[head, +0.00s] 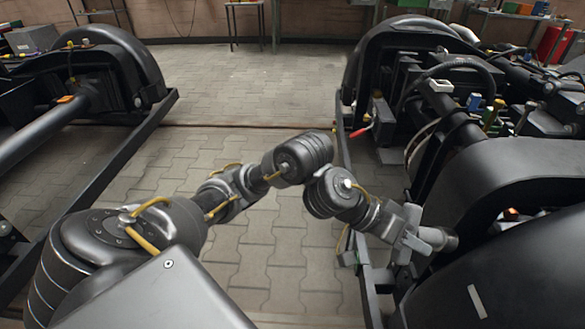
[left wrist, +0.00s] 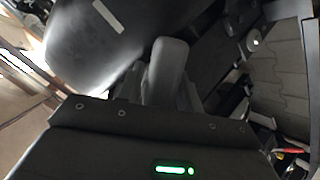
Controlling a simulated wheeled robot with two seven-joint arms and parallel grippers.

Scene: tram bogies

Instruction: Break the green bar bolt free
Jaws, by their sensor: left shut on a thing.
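My left gripper (head: 428,240) is at the near inner side of the right-hand bogie (head: 500,180). It is shut on a grey rounded bar-like piece, whose dark round end (head: 449,241) sticks out to the right of the fingers. In the left wrist view a grey rounded piece (left wrist: 168,68) rises beyond the gripper body; I cannot tell whether it is a finger or the held thing. I cannot make out a green bar bolt in either view. My right gripper is not in view.
A second bogie (head: 75,95) stands on the left. Paved floor (head: 260,200) lies clear between the two. A red-tipped lever (head: 361,132), cables and small coloured parts (head: 490,116) sit on the right-hand bogie. A red box (head: 556,43) is at the back right.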

